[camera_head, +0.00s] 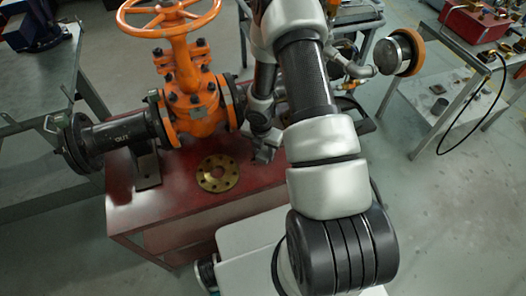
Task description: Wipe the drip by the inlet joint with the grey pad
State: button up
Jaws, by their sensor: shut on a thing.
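The orange gate valve (196,100) stands on the red bench (185,205), with its handwheel on top. The black pipe (118,133) on its left is marked "OUT". The joint on the right side of the valve is partly hidden behind my arm. My gripper (264,154) points down over the bench, just right of the valve. It is shut on a small grey thing, seemingly the grey pad, which is hardly visible at its tips. Whether it touches the bench I cannot tell. I cannot make out the drip.
A brass flange (218,173) with bolt holes lies flat on the bench, left of and nearer than my gripper. A side table (440,75) with a red box (475,20) and a cable stands at the right. A grey table (40,110) stands at the left.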

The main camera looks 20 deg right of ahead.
aim_at(245, 163)
jog(key=shift+w+a+b, duration=0.1)
jog(key=shift+a+b, duration=0.35)
jog(key=shift+a, duration=1.05)
jog(key=shift+s+a+f+b, duration=0.15)
jog(key=shift+a+b, duration=0.1)
jog(key=shift+a, duration=0.85)
jog(key=shift+s+a+f+b, duration=0.1)
jog(key=shift+a+b, duration=0.15)
jog(key=shift+a, duration=0.85)
jog(key=r+p, duration=0.2)
jog(key=r, duration=0.1)
jog(key=r+p, duration=0.3)
jog(key=shift+w+d, duration=0.15)
jog(key=shift+d, duration=0.05)
jog(key=shift+r, duration=0.15)
notch_tip(245, 163, up, 3)
jog(key=p, duration=0.3)
jog(key=shift+d, duration=0.15)
